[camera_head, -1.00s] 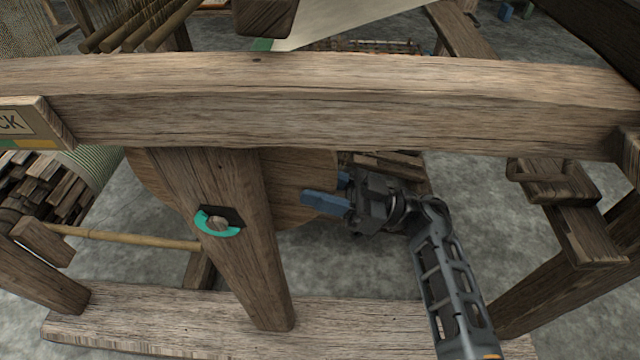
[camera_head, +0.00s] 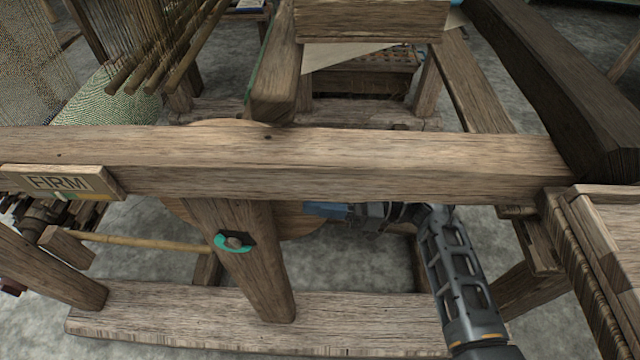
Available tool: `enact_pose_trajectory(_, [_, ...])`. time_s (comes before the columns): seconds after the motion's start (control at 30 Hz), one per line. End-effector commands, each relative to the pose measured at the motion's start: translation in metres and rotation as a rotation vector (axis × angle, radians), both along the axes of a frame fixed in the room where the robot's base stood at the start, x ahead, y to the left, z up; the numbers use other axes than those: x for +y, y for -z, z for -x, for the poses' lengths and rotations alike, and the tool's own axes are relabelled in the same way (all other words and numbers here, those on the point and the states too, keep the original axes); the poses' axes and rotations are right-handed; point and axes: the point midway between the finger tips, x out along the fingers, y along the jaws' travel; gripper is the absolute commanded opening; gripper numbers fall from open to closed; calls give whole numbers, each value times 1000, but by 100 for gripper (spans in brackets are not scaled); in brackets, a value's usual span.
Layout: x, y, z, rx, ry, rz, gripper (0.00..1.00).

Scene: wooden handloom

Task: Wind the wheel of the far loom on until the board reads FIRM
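The board (camera_head: 58,183) on the left end of the loom's long beam reads FIRM. A small pale green marker sits at its lower edge, over a coloured strip. The wooden wheel (camera_head: 292,224) is mostly hidden behind the upright post and the beam. My gripper (camera_head: 318,209) is at the right side of the wheel, just under the beam. Its blue fingers overlap the wheel's edge in the picture; I cannot tell whether they touch it. The beam hides part of the gripper, so its opening is unclear.
The thick beam (camera_head: 330,180) crosses above my gripper. The post (camera_head: 250,280) with a teal ring fitting (camera_head: 233,243) stands left of it. A wooden base rail (camera_head: 350,322) runs below. A slatted wooden part (camera_head: 600,240) is at right. Grey floor shows between.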

Motion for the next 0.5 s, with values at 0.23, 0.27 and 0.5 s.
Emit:
enact_pose_trajectory(0.23, [0, -8, 0, 2, 0, 46, 0])
enact_pose_trajectory(0.27, [0, -8, 0, 2, 0, 48, 0])
enact_pose_trajectory(0.5, [0, -7, 0, 2, -1, 50, 0])
